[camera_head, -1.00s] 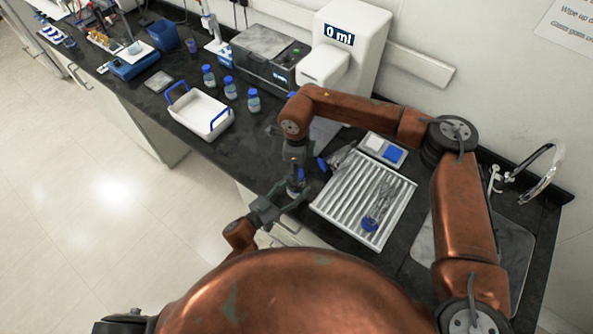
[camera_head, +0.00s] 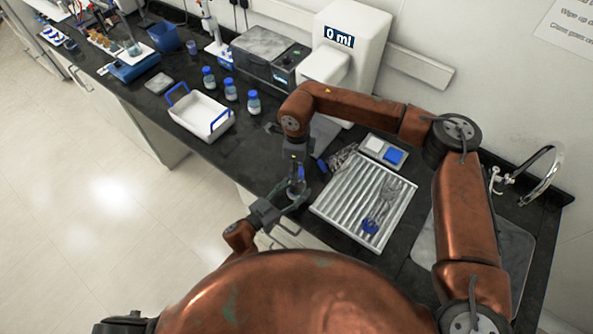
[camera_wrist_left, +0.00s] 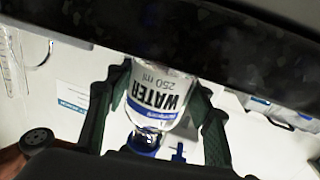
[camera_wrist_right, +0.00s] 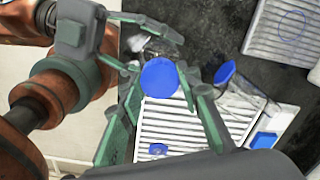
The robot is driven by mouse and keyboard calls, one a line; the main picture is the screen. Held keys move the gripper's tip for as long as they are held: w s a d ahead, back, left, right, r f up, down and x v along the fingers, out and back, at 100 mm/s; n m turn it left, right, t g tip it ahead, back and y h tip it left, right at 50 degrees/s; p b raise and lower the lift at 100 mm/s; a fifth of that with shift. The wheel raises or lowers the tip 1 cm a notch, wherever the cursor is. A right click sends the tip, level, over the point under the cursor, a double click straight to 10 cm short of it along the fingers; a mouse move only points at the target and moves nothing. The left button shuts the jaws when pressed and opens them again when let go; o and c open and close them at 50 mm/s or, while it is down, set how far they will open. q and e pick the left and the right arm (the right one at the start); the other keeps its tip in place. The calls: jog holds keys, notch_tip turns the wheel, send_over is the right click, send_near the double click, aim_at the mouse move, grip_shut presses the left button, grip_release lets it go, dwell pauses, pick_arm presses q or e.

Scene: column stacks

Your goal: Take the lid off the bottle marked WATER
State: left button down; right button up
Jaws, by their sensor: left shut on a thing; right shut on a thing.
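The WATER bottle (camera_wrist_left: 160,90) is clear, with a white and blue label that reads upside down in the left wrist view. My left gripper (camera_head: 287,203) is shut around its body, one finger on each side, near the counter's front edge. The bottle shows small in the head view (camera_head: 297,190). Its round blue lid (camera_wrist_right: 160,77) lies between the fingertips of my right gripper (camera_wrist_right: 161,82), which comes down from above and is shut on it. In the left wrist view the blue lid (camera_wrist_left: 144,140) is at the bottle's neck; I cannot tell whether it is loose.
Several blue-lidded bottles (camera_head: 230,88) stand behind a white basket (camera_head: 190,110). A scale (camera_head: 382,149) and a sink (camera_head: 480,250) are to the right.

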jog(key=shift+r, duration=0.2)
jog(key=shift+r, duration=1.95)
pick_arm(q)
jog(key=c, duration=0.9)
grip_release()
jog(key=shift+o, duration=0.2)
